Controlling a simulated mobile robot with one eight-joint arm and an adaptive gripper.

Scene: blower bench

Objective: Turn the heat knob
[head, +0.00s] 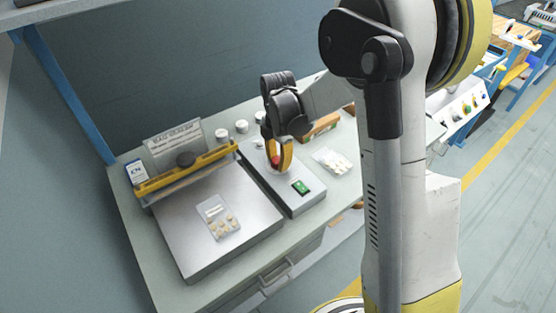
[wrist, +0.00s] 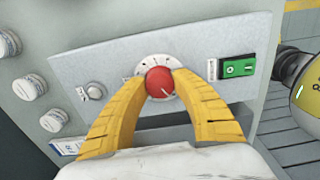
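The red heat knob (wrist: 159,84) sits on a round white dial (wrist: 160,68) with dark marks, on a light grey panel. A thin pointer line shows on the knob's face. My gripper (wrist: 159,78) has its two yellow fingers on either side of the knob, and their tips appear to touch it with no clear gap. In the head view my gripper (head: 278,170) points down at the grey control box (head: 312,204), and a bit of red shows between the fingers.
A green switch (wrist: 237,69) sits right of the dial and a small grey button (wrist: 95,88) left. White jars (head: 222,135) stand behind the box. A metal plate with a yellow bar (head: 200,168) is to the left. A bag of pale pieces (head: 334,162) lies right.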

